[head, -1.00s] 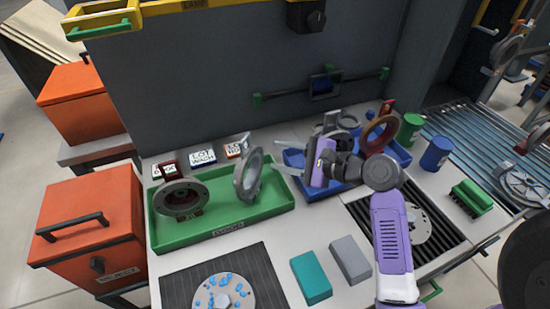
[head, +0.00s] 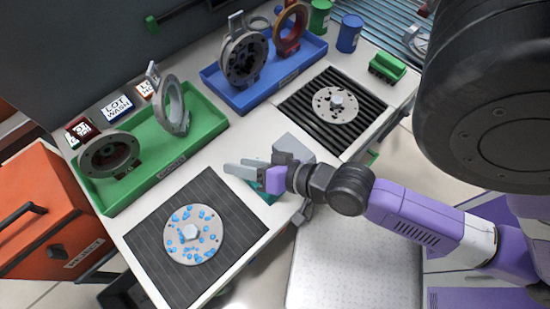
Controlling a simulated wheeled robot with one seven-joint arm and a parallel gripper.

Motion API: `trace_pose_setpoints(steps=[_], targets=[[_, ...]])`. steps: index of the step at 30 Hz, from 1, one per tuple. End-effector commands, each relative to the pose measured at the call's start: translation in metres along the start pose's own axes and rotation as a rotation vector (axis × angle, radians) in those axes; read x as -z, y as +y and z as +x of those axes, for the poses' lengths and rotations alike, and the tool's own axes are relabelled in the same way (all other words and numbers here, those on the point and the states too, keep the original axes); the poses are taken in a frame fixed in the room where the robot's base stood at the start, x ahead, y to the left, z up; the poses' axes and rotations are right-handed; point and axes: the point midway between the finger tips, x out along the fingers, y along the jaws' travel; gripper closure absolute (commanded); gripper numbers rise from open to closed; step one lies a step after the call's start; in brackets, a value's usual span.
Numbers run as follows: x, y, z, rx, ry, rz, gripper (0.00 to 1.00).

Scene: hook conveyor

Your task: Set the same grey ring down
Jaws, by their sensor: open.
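A grey ring (head: 172,105) stands on edge at the right end of the green tray (head: 160,180), with nothing holding it from above. A darker flanged ring (head: 109,155) stands at the left end of the same tray. My gripper (head: 232,170) is open and empty. It is in front of the green tray, apart from the grey ring, with its fingers pointing left over or near the teal block, which it partly hides.
The blue tray (head: 262,97) behind holds a dark flange (head: 243,58) and a reddish-brown ring (head: 291,28). A ribbed dark mat (head: 215,195) with a blue-spotted disc lies at front left. A black grate (head: 360,105) with a disc lies right. A grey block (head: 293,147) is beside my gripper.

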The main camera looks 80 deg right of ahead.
Motion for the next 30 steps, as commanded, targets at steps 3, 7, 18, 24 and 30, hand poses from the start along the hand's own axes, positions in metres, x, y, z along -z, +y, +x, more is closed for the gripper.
trace_pose_setpoints(steps=[3, 7, 18, 24, 30], targets=[[-0.014, -0.013, -0.041, 0.051, -0.002, -0.279, 0.58], [-0.02, -0.033, -0.082, 0.132, 0.018, -0.567, 0.58], [-0.021, -0.06, -0.124, 0.243, 0.063, -0.86, 0.58], [-0.021, -0.06, -0.123, 0.242, 0.063, -0.856, 0.58], [-0.021, -0.06, -0.123, 0.241, 0.063, -0.854, 0.58]])
